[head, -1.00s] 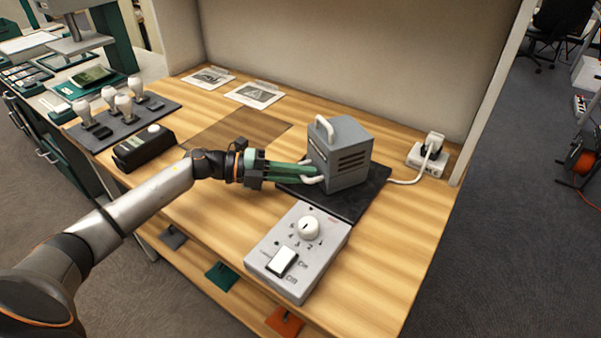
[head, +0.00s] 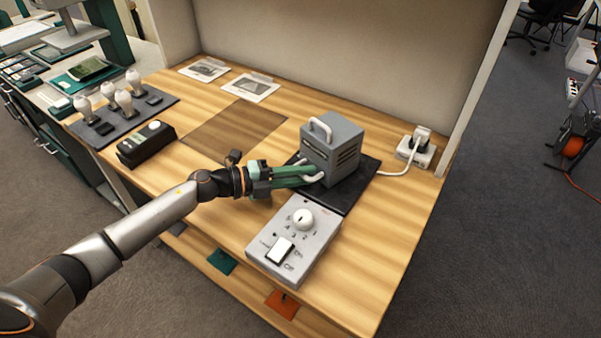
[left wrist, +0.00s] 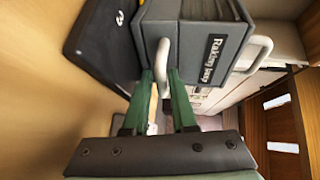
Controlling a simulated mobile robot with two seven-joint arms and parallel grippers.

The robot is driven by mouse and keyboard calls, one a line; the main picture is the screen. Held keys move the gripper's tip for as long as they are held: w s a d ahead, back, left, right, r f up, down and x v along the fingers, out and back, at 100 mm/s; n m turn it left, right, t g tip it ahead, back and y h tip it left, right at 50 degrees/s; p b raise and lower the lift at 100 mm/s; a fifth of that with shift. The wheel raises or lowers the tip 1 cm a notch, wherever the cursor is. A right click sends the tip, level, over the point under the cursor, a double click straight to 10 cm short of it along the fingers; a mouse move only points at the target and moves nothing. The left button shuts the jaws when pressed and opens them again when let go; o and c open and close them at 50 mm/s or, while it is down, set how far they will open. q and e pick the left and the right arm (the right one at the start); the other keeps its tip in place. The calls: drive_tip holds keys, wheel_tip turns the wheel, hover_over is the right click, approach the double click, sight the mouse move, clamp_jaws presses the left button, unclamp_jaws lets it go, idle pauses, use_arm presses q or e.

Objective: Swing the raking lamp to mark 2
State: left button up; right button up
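The raking lamp (head: 332,150) is a grey box with side slits and white handles. It stands upright on a black pad (head: 345,200). The left wrist view shows the lamp's label, "Raking lamp" (left wrist: 213,60). My left gripper (head: 318,174) has its green fingers on both sides of a white side handle (left wrist: 163,65), and looks shut on it with little gap. A small white mark (left wrist: 120,18) shows on the black pad in the left wrist view, but I cannot read it clearly. My right gripper is not in view.
A grey control box (head: 295,240) with a white knob and switch stands in front of the pad. A white cord runs to a socket block (head: 415,152) at the right. A black box (head: 146,145) and a bulb tray (head: 125,115) are at the left.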

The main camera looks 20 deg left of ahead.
use_arm(q)
drive_tip(key=v, duration=1.2)
drive_tip(key=shift+s+a+b, duration=0.15)
drive_tip(key=shift+a+b, duration=0.1)
drive_tip(key=shift+b, duration=0.05)
